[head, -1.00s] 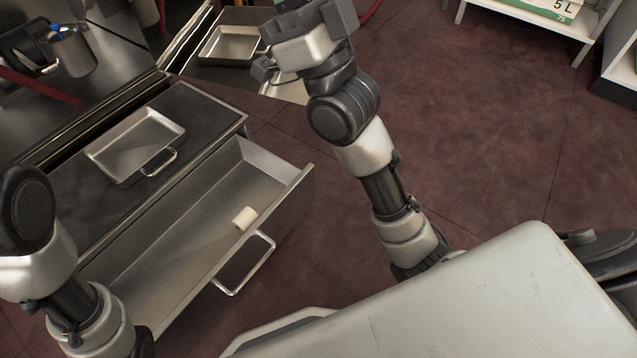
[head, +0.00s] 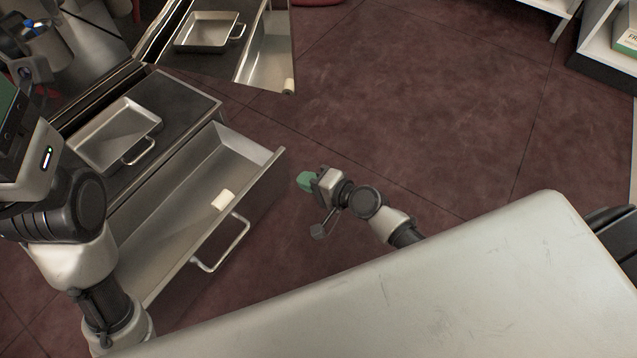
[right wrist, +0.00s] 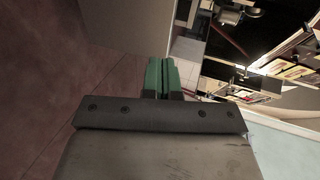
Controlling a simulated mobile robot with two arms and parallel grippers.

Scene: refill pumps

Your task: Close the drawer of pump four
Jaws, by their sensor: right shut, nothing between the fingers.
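A metal drawer (head: 165,235) stands pulled out from the near counter, with a small white block (head: 223,200) inside. Its bar handle (head: 222,246) is on the front panel. A second drawer (head: 268,55) is also open at the back; no number shows on either, so I cannot tell which is pump four's. My right gripper (head: 306,181) is right of the near drawer's front, apart from the handle. Its green fingers (right wrist: 162,76) are together and empty in the right wrist view. My left gripper (head: 10,108) is cut off at the left edge.
Metal trays with handles sit on the near counter (head: 117,135) and the far counter (head: 207,32). A blue-topped metal jug (head: 42,45) stands at upper left. The red floor (head: 420,110) is clear. White shelving (head: 600,45) stands at upper right.

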